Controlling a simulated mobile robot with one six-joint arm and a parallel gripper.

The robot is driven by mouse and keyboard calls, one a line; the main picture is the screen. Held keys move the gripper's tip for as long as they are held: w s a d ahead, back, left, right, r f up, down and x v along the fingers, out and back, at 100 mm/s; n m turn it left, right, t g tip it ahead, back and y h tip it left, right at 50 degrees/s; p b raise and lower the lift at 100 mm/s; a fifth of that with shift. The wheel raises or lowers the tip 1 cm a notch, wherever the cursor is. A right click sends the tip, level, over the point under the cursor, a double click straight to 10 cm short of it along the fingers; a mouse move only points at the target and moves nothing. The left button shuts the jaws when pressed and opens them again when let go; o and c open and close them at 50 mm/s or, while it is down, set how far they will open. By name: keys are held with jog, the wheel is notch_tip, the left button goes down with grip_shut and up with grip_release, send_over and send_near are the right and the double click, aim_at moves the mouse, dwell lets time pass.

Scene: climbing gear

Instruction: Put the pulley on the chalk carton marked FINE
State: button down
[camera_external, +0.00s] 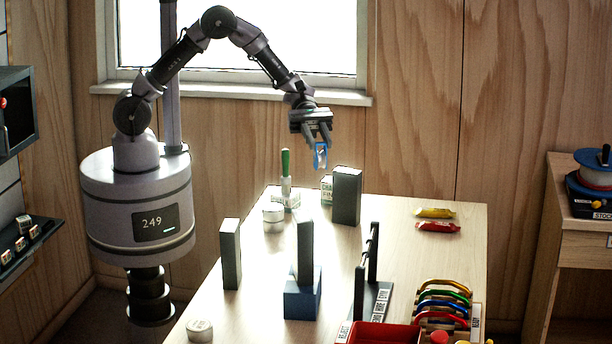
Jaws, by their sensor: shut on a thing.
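My gripper (318,143) is shut on the blue pulley (321,156) and holds it in the air above the far end of the table. A small pale carton (326,190) with the partly readable letters "CHA" and "FIN" stands below it. A dark upright block hides the carton's right side. The pulley is apart from the carton, well above it.
The dark block (346,197) stands beside the carton. A green-handled brush (286,165) and a round tin (273,217) are to its left. Bars (435,213) and carabiners (445,300) lie right. More upright blocks (231,255) stand nearer.

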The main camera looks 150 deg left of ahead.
jog(key=s+a+f+n+t+y+b, duration=0.1)
jog(key=s+a+n+y+b, duration=0.35)
jog(key=s+a, duration=0.9)
jog(key=b, duration=0.4)
send_over(330, 178)
jog(key=shift+m+y, duration=0.25)
jog(key=shift+y, duration=0.2)
notch_tip(330, 178, down, 10)
jog(key=shift+w+r, duration=0.1)
jog(key=shift+d, duration=0.1)
jog(key=c, duration=1.1)
grip_release()
